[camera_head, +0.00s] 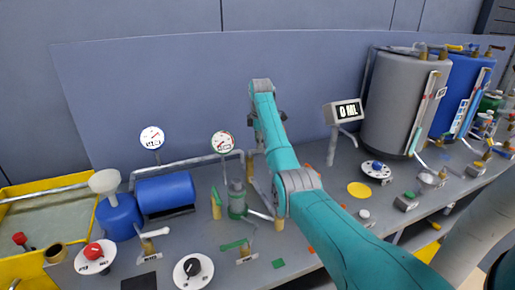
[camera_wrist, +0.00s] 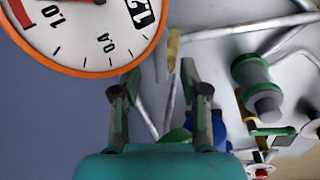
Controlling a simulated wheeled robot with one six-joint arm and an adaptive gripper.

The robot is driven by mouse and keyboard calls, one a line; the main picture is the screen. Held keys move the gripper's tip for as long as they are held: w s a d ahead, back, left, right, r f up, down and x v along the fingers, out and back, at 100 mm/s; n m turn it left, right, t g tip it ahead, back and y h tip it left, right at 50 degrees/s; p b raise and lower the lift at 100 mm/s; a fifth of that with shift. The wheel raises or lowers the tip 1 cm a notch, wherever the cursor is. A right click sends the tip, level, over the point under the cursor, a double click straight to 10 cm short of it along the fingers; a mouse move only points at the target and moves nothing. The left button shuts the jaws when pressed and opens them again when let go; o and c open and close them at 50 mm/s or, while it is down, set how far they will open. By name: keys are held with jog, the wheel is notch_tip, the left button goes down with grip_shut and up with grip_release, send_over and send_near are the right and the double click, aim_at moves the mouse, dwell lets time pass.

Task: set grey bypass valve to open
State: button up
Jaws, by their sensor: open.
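My gripper (camera_wrist: 160,85) is open, its two fingers apart with nothing held between them. A brass piece (camera_wrist: 173,46) with a grey bar (camera_wrist: 171,95) shows beyond the fingers and may be the grey bypass valve, but I cannot tell for sure. In the head view a similar brass piece (camera_head: 250,163) stands on the pipe just left of my arm, partly hidden. Another valve with a pale grey handle (camera_head: 153,234) stands at the left front of the bench.
An orange-rimmed gauge (camera_wrist: 85,30) looms close at upper left in the wrist view. A green-grey cylinder (camera_head: 237,200), a green-handled valve (camera_head: 236,245) and a blue tank (camera_head: 166,193) stand left of my arm. A grey tank (camera_head: 402,100) and display (camera_head: 347,111) stand right.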

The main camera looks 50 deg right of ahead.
aim_at(257, 152)
jog(key=shift+w+d+f, duration=0.1)
jog(key=shift+d+f, duration=0.05)
jog(key=shift+f, duration=0.8)
jog(key=shift+w+d+f, duration=0.1)
jog(key=shift+d+f, duration=0.05)
jog(key=shift+f, duration=0.75)
grip_shut()
